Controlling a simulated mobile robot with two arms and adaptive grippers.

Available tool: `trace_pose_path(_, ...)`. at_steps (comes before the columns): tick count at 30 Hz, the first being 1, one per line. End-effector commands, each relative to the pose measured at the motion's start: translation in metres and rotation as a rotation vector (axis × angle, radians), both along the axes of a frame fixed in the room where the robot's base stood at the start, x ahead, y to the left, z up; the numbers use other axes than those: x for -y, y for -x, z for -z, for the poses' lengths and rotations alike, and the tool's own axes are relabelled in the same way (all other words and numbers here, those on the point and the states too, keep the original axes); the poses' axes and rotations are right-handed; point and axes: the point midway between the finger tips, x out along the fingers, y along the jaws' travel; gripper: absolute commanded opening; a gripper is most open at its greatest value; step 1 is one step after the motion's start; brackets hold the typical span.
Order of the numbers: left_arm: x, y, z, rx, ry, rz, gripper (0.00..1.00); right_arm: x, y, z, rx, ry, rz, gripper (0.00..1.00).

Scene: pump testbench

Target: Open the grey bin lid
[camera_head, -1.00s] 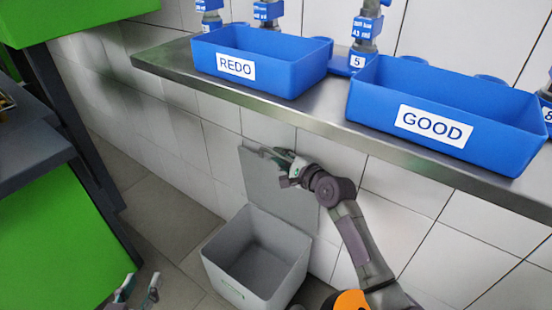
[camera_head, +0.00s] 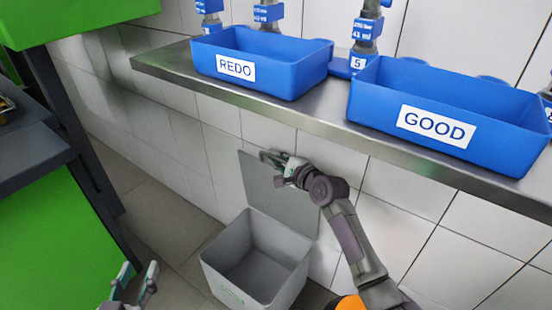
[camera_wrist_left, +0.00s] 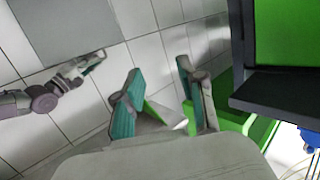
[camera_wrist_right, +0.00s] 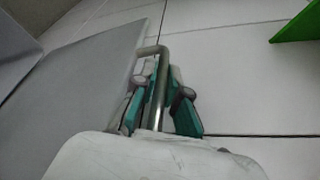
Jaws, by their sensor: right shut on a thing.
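The grey bin (camera_head: 235,284) stands on the floor by the tiled wall, its inside visible from above. Its grey lid (camera_head: 262,188) stands raised, near upright, at the wall side. My right gripper (camera_head: 272,158) is at the lid's upper edge. In the right wrist view, the lid (camera_wrist_right: 80,80) has a metal bar handle (camera_wrist_right: 163,68), and the right gripper (camera_wrist_right: 160,95) is shut on it. My left gripper (camera_head: 134,284) is empty and open at the lower left, apart from the bin. Its spread fingers also show in the left wrist view (camera_wrist_left: 160,85).
A steel shelf (camera_head: 165,68) above the bin holds a blue REDO bin (camera_head: 285,75) and a blue GOOD bin (camera_head: 365,100). A green and dark grey bench (camera_head: 50,240) stands at the left. Floor between bench and bin is clear.

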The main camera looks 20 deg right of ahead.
Motion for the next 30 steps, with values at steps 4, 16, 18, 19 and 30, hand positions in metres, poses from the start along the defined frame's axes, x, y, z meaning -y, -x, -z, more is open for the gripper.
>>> trace_pose_path(4,0.0,0.0,0.0,-0.003,-0.001,0.0,0.4,-0.001,0.001,0.0,-0.001,0.001,-0.001,0.0)
trace_pose_path(16,-0.023,0.045,0.067,-0.459,-0.108,-0.031,0.4,-0.026,0.02,0.004,0.053,0.076,-0.003,0.0)
trace_pose_path(18,-0.028,0.058,0.078,-0.546,-0.128,-0.037,0.4,-0.032,0.025,0.006,0.07,0.095,-0.003,0.0)
trace_pose_path(19,-0.03,0.063,0.082,-0.581,-0.135,-0.039,0.4,-0.035,0.027,0.007,0.076,0.103,-0.002,0.0)
trace_pose_path(30,-0.04,0.092,0.102,-0.747,-0.171,-0.051,0.4,-0.047,0.037,0.012,0.116,0.153,0.0,0.0)
